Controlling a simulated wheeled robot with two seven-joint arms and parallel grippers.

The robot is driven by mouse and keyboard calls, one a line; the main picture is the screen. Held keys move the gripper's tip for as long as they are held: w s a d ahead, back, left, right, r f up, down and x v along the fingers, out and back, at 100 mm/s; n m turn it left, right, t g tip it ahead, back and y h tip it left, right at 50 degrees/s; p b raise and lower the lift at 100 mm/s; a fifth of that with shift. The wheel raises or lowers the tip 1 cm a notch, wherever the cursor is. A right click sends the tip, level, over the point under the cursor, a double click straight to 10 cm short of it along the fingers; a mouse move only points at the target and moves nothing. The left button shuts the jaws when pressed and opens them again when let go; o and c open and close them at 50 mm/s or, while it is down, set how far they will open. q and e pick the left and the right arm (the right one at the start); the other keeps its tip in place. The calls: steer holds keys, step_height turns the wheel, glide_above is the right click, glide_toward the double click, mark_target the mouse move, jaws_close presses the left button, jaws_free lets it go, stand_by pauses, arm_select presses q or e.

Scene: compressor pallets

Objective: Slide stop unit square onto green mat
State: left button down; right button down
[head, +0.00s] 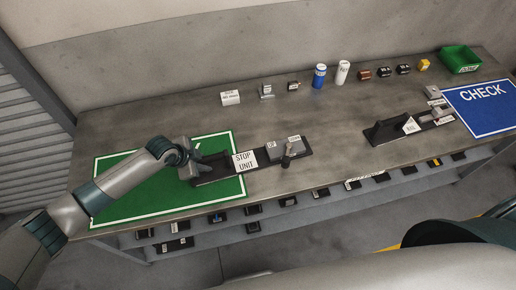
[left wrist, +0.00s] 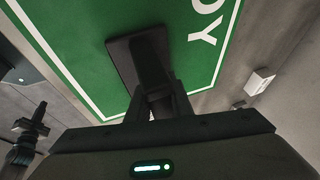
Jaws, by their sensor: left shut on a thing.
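The stop unit (head: 245,161) is a long black pallet with a white STOP UNIT label, grey blocks and an upright lever at its right end. Its left end lies over the right part of the green mat (head: 125,195); its right end rests on the bare table. It sits slightly askew to the mat's edges. My left gripper (head: 192,170) is shut on the black handle at its left end. In the left wrist view the fingers (left wrist: 155,105) close on this handle above a black plate (left wrist: 125,62) over green. My right gripper is not in view.
A second black pallet (head: 385,131) stands to the right, near the blue CHECK mat (head: 485,106). Small parts, a blue can (head: 319,77), a white can (head: 342,73) and a green bin (head: 460,60) line the back. The mat's left part is clear.

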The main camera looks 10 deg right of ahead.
arm_select(q)
steer(key=shift+s+a+f, duration=0.1)
steer(key=shift+a+f, duration=0.05)
steer(key=shift+a, duration=2.15)
steer(key=shift+a+f, duration=0.15)
steer(key=shift+a, duration=2.15)
steer(key=c, duration=1.5)
jaws_free()
steer(key=shift+s, duration=0.15)
steer(key=v, duration=1.2)
steer(key=shift+w+r, duration=0.3)
steer(key=shift+w, duration=0.05)
steer(key=shift+d, duration=0.1)
